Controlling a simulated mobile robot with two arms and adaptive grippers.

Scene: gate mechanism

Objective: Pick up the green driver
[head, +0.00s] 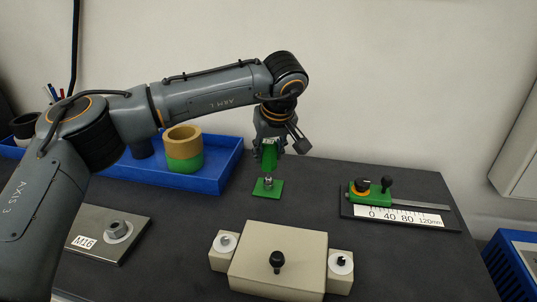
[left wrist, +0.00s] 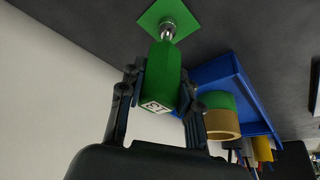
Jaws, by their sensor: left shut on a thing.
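The green driver (head: 269,157) is upright, with a white label on its end that shows in the left wrist view (left wrist: 161,80). My left gripper (head: 270,143) is shut on the driver's green body, with a finger on each side of it (left wrist: 160,95). Below the driver is a small green square plate (head: 267,189) with a metal piece at its middle, lined up with the driver. I cannot tell whether the driver still touches the metal piece. My right gripper is not in view.
A blue tray (head: 215,180) with a tan and green ring (head: 184,150) stands left of the plate. A beige box (head: 278,262) with a black knob is in front. A slider with a scale (head: 398,217) is at right. An M16 nut plate (head: 108,236) is at left.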

